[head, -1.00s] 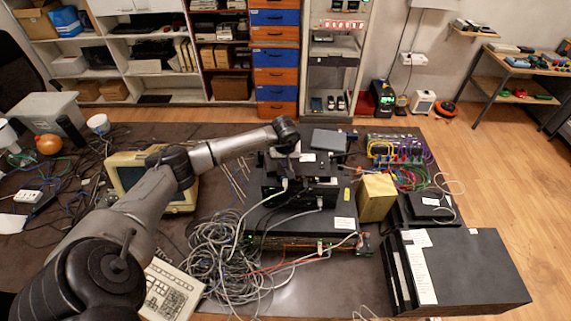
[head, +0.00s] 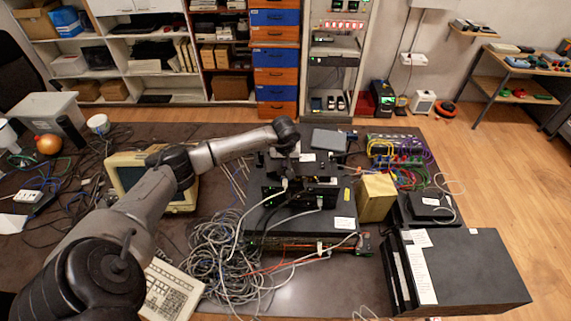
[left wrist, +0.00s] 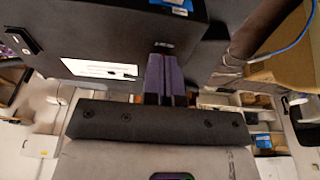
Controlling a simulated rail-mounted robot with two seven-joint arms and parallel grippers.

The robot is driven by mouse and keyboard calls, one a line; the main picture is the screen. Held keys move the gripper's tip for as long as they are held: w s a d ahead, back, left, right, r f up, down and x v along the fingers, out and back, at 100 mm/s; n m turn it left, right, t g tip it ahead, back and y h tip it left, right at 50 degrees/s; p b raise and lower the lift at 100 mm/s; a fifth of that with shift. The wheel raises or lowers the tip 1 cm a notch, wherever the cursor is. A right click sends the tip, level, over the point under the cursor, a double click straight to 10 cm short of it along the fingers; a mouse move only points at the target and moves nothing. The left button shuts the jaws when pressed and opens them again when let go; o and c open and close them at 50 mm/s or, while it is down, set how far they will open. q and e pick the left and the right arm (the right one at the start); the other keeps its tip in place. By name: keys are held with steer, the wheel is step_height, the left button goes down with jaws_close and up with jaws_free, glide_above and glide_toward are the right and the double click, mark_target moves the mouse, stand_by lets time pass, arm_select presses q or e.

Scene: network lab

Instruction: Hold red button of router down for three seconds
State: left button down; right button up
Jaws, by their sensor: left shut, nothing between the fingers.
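A stack of black network devices (head: 300,190) stands at the middle of the table, with cables running from its front. A small black box with a white label (head: 308,157) sits on top; I cannot tell for sure which unit is the router. The red button does not show in either view. My left gripper reaches over the top of the stack, its fingers hard to make out in the head view. In the left wrist view, the left gripper (left wrist: 165,62) is shut and empty, its tips close against a dark box face (left wrist: 120,30). Contact is unclear. My right gripper is out of view.
A tangle of grey cables (head: 215,255) lies left of the stack. A yellowish box (head: 376,198) and black cases (head: 460,265) stand to its right. An old monitor (head: 130,180) is on the left, beyond a keyboard (head: 170,290). Colored cables (head: 400,160) lie behind right.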

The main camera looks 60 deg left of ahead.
arm_select(q)
steer(key=shift+r, duration=0.4)
steer(key=shift+r+p, duration=1.3)
steer(key=shift+r, duration=0.8)
